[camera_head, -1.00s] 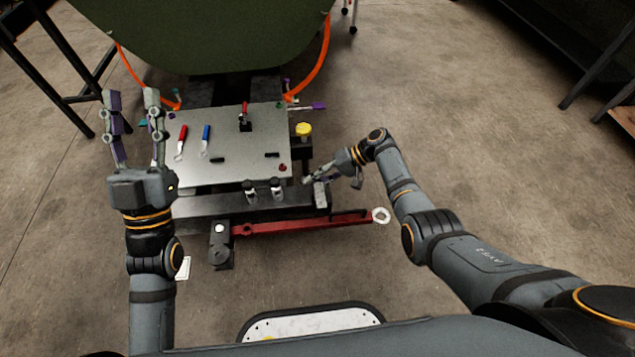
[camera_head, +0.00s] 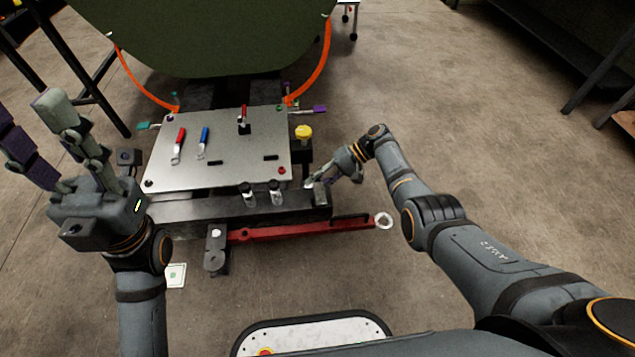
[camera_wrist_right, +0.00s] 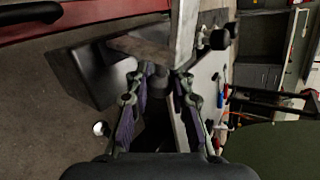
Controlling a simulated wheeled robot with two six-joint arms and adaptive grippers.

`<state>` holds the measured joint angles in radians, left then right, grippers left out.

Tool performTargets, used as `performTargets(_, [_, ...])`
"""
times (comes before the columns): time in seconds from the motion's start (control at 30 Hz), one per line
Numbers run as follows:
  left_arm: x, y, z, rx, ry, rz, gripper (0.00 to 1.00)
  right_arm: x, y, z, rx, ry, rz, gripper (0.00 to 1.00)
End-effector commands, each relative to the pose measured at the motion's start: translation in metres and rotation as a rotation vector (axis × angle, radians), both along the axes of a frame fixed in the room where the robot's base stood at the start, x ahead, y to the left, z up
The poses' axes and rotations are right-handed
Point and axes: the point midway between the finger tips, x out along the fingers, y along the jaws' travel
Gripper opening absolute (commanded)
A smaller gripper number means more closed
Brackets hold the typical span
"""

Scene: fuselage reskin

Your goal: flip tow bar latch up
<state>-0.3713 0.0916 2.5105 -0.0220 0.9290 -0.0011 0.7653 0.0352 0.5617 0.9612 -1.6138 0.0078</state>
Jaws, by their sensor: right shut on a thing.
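The red tow bar (camera_head: 300,231) lies across the front of the cart, with a pale ring (camera_head: 384,221) at its right end; part of it shows in the right wrist view (camera_wrist_right: 90,12). My right gripper (camera_head: 312,184) is at the cart's front right corner, above the bar. In the right wrist view its fingers (camera_wrist_right: 160,112) stand on both sides of a small dark part (camera_wrist_right: 157,82), seemingly the latch; the exact contact is hidden. My left gripper (camera_head: 40,130) is open and empty, raised left of the cart.
The cart's grey top plate (camera_head: 225,178) carries red-handled (camera_head: 180,142) and blue-handled (camera_head: 204,139) tools. A yellow knob (camera_head: 303,132) stands at its right side. The green fuselage (camera_head: 200,35) hangs behind.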

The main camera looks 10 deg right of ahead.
Motion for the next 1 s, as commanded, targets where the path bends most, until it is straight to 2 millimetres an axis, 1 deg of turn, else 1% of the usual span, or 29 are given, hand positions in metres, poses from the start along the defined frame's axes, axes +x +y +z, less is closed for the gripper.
performTargets(0.4, [0.000,0.000,0.000,0.000,0.000,0.000,0.40,0.001,0.000,0.000,-0.001,0.002,-0.002,0.00])
performTargets(0.43, [0.000,0.000,0.000,0.000,0.000,0.000,0.40,0.001,0.000,0.000,-0.001,0.002,-0.002,0.24])
performTargets(0.6, [0.000,0.000,0.000,0.000,0.001,0.000,0.40,0.001,0.000,0.000,-0.001,0.001,-0.002,0.46])
performTargets(0.87, [0.001,0.001,-0.001,-0.004,0.005,0.002,0.40,0.000,0.000,0.000,0.000,0.002,-0.001,0.46])
performTargets(0.97, [0.001,0.001,-0.001,-0.004,0.007,0.001,0.40,0.002,-0.006,0.004,-0.002,0.000,-0.002,0.46])
performTargets(1.0, [0.001,0.001,-0.001,-0.004,0.006,0.001,0.40,0.003,-0.011,0.007,-0.002,0.000,-0.002,0.46])
